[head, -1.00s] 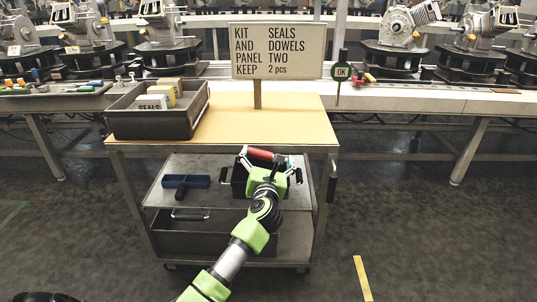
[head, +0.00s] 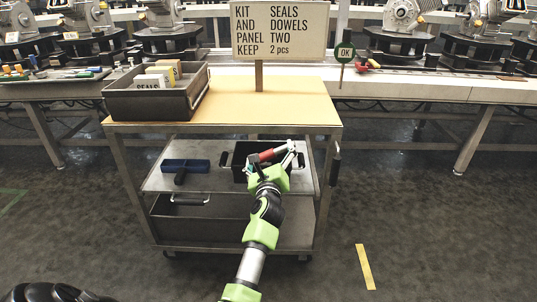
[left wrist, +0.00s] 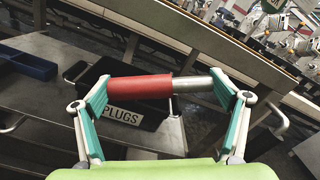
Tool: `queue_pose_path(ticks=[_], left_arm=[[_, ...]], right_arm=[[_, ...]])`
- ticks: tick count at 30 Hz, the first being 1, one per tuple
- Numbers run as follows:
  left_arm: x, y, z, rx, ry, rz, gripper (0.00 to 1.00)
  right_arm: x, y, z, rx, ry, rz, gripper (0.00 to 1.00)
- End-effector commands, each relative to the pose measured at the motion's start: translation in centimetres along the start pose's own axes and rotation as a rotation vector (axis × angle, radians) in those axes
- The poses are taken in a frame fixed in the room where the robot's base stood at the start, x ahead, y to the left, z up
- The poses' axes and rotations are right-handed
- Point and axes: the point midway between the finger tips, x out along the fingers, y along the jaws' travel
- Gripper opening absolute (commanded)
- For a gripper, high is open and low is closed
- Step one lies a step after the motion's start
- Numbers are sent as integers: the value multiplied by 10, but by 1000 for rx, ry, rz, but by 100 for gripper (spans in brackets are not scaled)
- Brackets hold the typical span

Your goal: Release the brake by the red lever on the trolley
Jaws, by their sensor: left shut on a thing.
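The red lever (head: 268,155) is a red grip with a silver rod at its right end. It is at the trolley's front, just below the yellow top, before a black bin. In the left wrist view the red lever (left wrist: 140,89) spans the space between the green finger pads. My left gripper (head: 273,160) is shut on it, and it also shows in the left wrist view (left wrist: 165,98). The trolley (head: 270,110) has a yellow top and grey shelves. Where the lever joins the trolley is not visible. My right gripper is not in view.
A grey bin (head: 150,105) with small boxes stands on the trolley top beside a sign (head: 278,30). A blue tray (head: 186,165) and the black bin (left wrist: 85,85), labelled PLUGS, are on the upper shelf. The conveyor (head: 430,88) runs behind. Floor right of the trolley is open.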

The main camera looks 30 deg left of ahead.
Motion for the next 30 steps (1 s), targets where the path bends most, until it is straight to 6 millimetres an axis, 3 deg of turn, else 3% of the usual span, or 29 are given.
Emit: queue_pose_path(ticks=[19, 20, 30], left_arm=[[0, 0, -7, -57, 5, 1, 51], [-1, 0, -7, -57, 5, 1, 98], [0, -1, -1, -49, -1, 0, 100]], right_arm=[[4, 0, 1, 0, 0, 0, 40], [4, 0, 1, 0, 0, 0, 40], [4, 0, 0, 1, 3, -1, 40]])
